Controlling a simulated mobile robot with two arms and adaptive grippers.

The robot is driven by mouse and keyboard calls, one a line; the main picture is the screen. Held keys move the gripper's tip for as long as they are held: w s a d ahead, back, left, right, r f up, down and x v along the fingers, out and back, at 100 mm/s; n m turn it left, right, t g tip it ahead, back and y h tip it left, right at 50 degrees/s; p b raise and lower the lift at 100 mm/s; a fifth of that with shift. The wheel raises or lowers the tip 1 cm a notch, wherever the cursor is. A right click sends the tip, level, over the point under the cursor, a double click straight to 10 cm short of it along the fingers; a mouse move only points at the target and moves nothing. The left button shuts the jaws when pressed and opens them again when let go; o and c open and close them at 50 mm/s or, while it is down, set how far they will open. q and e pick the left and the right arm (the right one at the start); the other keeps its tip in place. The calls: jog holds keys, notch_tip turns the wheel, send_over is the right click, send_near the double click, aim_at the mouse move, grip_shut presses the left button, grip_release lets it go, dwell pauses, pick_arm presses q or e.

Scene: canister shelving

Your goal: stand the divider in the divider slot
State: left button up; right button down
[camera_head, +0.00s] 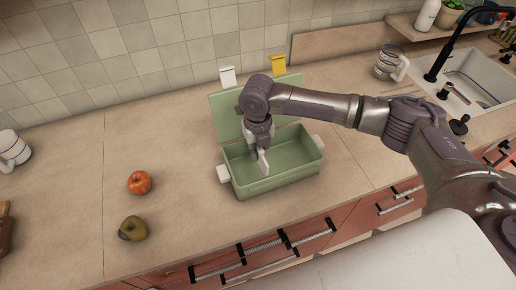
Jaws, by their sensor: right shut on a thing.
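A green box (283,181) stands on the counter with its lid (223,112) raised at the back. It has white handles at both ends. My right gripper (262,152) points down over the box's left half. It is shut on a white, thin piece, the divider (264,163), which stands roughly upright inside the box. The slot itself is hidden, so I cannot tell whether the divider sits in it. My left gripper is not in view.
A red-orange apple (139,182) and a greenish-brown fruit (133,228) lie on the counter to the left. A mug (391,63), a sink (474,80) and a faucet (446,56) are at the right. The counter (70,205) left of the box is mostly free.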

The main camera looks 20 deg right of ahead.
jog(key=b, duration=0.3)
send_over(258, 171)
jog(key=shift+f, duration=2.7)
jog(key=shift+f, duration=0.55)
jog(key=shift+s+f, duration=0.15)
jog(key=shift+f, duration=0.05)
jog(key=c, duration=1.1)
grip_release()
